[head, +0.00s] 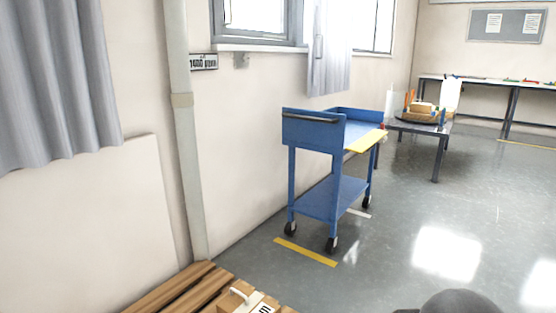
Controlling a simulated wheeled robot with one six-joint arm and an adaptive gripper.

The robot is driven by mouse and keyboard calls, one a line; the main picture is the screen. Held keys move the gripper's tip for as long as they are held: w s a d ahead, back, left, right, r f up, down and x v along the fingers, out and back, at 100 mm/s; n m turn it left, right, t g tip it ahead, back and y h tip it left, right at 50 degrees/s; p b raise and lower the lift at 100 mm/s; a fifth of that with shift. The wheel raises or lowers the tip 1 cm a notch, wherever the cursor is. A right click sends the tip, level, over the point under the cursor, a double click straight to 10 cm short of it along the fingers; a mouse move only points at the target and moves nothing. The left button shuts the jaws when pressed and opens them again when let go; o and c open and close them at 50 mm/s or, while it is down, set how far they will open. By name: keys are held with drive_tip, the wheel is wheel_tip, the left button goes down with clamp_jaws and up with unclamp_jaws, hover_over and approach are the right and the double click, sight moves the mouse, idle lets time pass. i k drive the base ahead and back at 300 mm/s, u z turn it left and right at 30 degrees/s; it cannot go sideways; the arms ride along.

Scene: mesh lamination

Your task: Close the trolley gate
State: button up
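The blue trolley (328,201) stands upright on its wheels near the wall, in the middle of the head view. It has a raised end panel with a dark handle bar (311,117), a top tray and a lower shelf. A yellow panel (365,141), which looks like the gate, lies along the right side of the top tray. It looks nearly flat, sticking out from the tray edge rather than standing up. Its hinge and any latch are too small to make out. My gripper is not in view; a dark rounded part, probably of my arm, shows at the bottom edge.
A wooden pallet (184,289) with a small box (241,299) is at the bottom left. A dark table (440,128) with a basket (420,116) stands just behind the trolley. A pipe (187,150) runs down the wall. The floor to the right is open.

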sight(367, 142)
drive_tip(key=i, duration=1)
drive_tip(key=k, duration=0.45)
drive_tip(key=z, duration=1.25)
drive_tip(key=i, duration=1.8)
drive_tip(key=u, duration=1.3)
drive_tip(key=i, duration=0.2)
